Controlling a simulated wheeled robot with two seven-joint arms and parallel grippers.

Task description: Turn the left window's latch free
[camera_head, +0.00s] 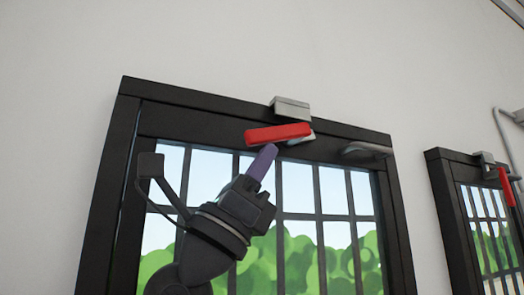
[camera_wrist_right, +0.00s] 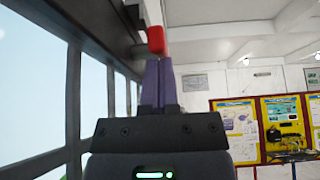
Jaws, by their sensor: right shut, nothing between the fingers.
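The left window (camera_head: 128,150) has a dark frame with bars. Its latch has a red handle (camera_head: 278,133) that lies nearly level, tilted slightly up to the right, below a grey catch block (camera_head: 291,108) on the top frame. My right gripper (camera_head: 268,151) is shut and empty, its purple fingertips just under the red handle. In the right wrist view, the shut fingers (camera_wrist_right: 158,62) point up at the red handle's end (camera_wrist_right: 156,40). Whether they touch it I cannot tell. My left gripper is not in view.
A grey pull handle (camera_head: 366,150) sits on the left window's top right. A second window (camera_head: 447,210) at the right has a red latch handle (camera_head: 507,187) hanging down. The wrist view shows yellow trainer panels (camera_wrist_right: 235,130) in the room behind.

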